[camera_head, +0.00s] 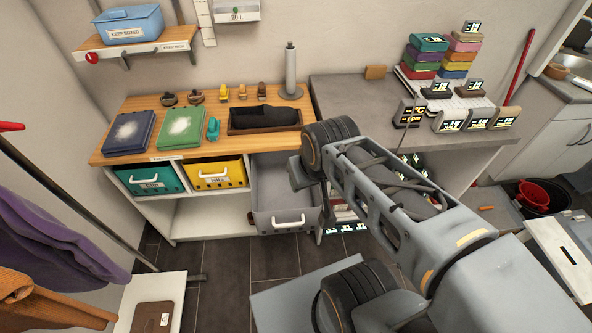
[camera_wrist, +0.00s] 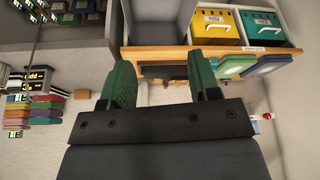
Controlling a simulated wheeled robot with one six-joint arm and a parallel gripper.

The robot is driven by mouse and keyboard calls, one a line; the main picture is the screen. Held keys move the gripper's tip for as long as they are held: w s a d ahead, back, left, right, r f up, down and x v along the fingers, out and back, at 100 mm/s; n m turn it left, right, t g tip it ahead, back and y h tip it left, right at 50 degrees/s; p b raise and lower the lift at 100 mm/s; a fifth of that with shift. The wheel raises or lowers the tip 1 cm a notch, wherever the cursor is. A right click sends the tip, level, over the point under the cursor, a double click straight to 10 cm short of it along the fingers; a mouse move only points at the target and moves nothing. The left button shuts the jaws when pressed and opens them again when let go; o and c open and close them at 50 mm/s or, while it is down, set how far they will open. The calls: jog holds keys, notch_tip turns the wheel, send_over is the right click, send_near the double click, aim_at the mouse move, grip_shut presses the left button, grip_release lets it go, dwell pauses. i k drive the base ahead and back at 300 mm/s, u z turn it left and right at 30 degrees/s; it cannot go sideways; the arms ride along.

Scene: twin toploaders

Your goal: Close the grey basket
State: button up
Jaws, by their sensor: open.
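The grey basket (camera_head: 285,195) is pulled out from under the wooden counter, to the right of the yellow basket. Its white handle (camera_head: 288,221) faces the front and its inside looks empty. In the wrist view, which is upside down, a grey box that looks like the basket (camera_wrist: 155,12) shows beyond the fingers. My gripper (camera_wrist: 163,82) has two green fingers spread apart with nothing between them. In the head view my arm reaches over the basket's right side and hides part of it. The fingertips are not clear there, so I cannot tell whether they touch it.
A teal basket (camera_head: 150,178) and a yellow basket (camera_head: 219,174) sit shut in the left cabinet. A dark tray (camera_head: 240,129) lies on the wooden counter (camera_head: 125,145). A grey worktop (camera_head: 350,88) stands to the right. Dark floor (camera_head: 222,265) is clear before the cabinet.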

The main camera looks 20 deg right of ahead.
aim_at(276, 209)
jog(key=z, duration=0.2)
jog(key=k, duration=0.3)
jog(key=u, duration=0.75)
jog(key=i, duration=1)
jog(key=z, duration=0.6)
